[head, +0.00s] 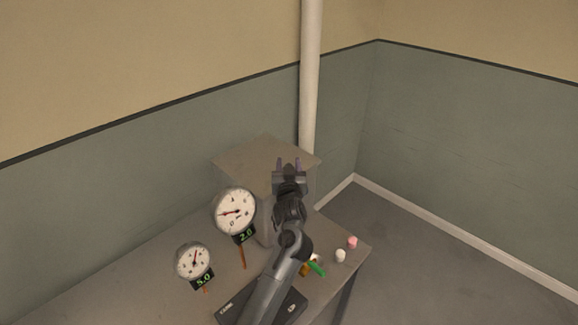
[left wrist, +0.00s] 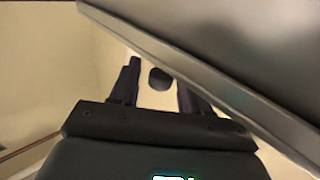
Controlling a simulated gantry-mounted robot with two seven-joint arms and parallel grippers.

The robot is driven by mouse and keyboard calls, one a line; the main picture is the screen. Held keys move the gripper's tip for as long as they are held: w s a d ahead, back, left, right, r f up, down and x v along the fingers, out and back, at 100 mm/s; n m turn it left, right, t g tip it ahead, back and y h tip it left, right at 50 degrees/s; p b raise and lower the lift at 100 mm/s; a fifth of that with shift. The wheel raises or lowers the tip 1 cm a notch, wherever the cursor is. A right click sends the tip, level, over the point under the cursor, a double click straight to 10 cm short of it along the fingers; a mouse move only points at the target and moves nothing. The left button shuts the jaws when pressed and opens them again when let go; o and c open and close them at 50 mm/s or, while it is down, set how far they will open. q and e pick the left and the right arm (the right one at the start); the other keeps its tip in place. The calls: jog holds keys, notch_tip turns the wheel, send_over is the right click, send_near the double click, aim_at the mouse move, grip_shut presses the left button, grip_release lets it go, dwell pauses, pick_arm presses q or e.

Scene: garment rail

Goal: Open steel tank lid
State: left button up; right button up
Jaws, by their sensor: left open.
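The steel tank (head: 240,160) is a grey box with a flat square top, standing at the back of the table in the head view. Its lid appears to be that top; whether it is raised cannot be told. My left gripper (head: 289,164) is open at the tank's front right edge, its fingers pointing away from me. In the left wrist view, a grey slab (left wrist: 225,50), likely the lid, slants across the upper right close to the fingers. A small dark rounded piece (left wrist: 160,79) shows between the open fingers (left wrist: 158,76); contact cannot be told. My right gripper is out of view.
Two dial gauges, a larger one (head: 235,211) and a smaller one (head: 194,262), stand left of my arm. A pink item (head: 352,242), a white item (head: 340,255) and a green item (head: 317,269) lie right of it. A pale pipe (head: 310,80) rises behind the tank.

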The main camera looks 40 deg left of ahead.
pick_arm(q)
grip_shut()
jog(key=a, duration=0.4)
jog(key=shift+w+a+p, duration=0.1)
jog(key=shift+w+p, duration=0.15)
jog(key=shift+p, duration=0.05)
grip_release()
jog(key=v, duration=1.1)
